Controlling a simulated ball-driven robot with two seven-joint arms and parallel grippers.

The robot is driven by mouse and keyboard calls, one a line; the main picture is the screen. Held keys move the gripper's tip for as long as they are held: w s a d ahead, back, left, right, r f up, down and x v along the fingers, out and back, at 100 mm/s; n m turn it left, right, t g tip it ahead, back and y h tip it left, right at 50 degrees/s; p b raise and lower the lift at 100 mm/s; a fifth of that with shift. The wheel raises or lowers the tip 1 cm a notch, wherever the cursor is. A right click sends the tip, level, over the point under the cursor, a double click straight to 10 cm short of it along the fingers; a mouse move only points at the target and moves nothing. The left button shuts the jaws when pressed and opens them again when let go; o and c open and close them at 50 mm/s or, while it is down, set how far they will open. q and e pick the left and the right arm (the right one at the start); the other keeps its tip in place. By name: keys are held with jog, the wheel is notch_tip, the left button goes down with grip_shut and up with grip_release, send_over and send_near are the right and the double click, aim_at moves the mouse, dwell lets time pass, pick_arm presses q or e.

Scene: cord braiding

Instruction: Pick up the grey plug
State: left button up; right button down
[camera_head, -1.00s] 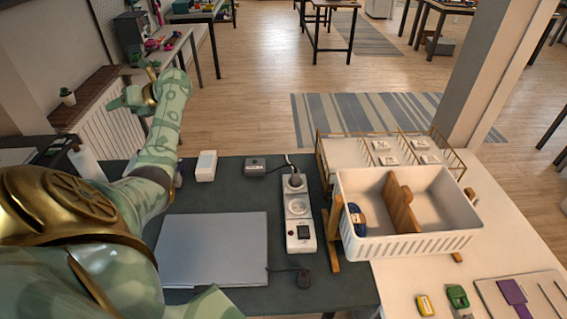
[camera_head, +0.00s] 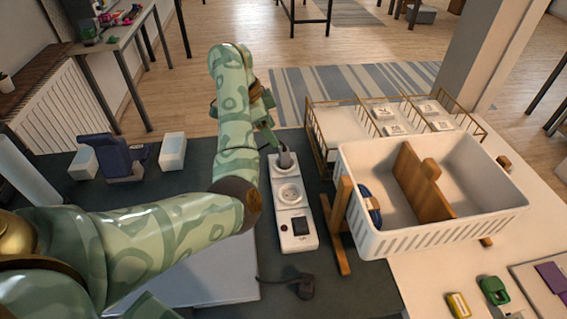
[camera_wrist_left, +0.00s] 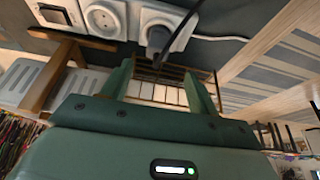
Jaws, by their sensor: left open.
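A dark grey plug (camera_head: 284,158) sits in the far socket of the white power strip (camera_head: 297,228), with its cord running off behind. In the left wrist view the plug (camera_wrist_left: 157,38) shows just beyond the fingertips, with the strip (camera_wrist_left: 108,14) around its base. My left gripper (camera_head: 268,138) is at the far end of the strip, close to the plug and partly hidden by my forearm. In the wrist view its two green fingers (camera_wrist_left: 160,72) are apart with nothing between them. Whether they touch the plug is unclear. My right gripper is not in view.
A second, black plug (camera_head: 304,287) lies on the dark table near the strip's near end. A white basket (camera_head: 430,236) on a wooden stand and a brass wire rack (camera_head: 318,140) stand to the right. A white box (camera_head: 173,150) and a dark blue object (camera_head: 120,157) stand left.

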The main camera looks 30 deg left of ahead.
aim_at(283, 150)
pick_arm(q)
jog(key=b+x, duration=0.1)
jog(key=x, duration=0.3)
jog(key=shift+a+f, duration=0.1)
jog(key=shift+f, duration=0.15)
jog(key=b+x, duration=0.2)
jog(key=x, duration=0.1)
jog(key=b+x, duration=0.1)
jog(key=x, duration=0.1)
jog(key=shift+s, duration=0.25)
jog(key=shift+w+d+f+b, duration=0.25)
jog(key=shift+d+f+b, duration=0.1)
jog(key=shift+f+b, duration=0.05)
jog(key=shift+r, duration=0.1)
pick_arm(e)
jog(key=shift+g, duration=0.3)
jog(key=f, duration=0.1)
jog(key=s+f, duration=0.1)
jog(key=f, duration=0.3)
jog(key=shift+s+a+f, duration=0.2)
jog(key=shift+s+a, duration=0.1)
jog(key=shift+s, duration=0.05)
pick_arm(q)
jog(key=shift+s, duration=0.1)
jog(key=c, duration=1.3)
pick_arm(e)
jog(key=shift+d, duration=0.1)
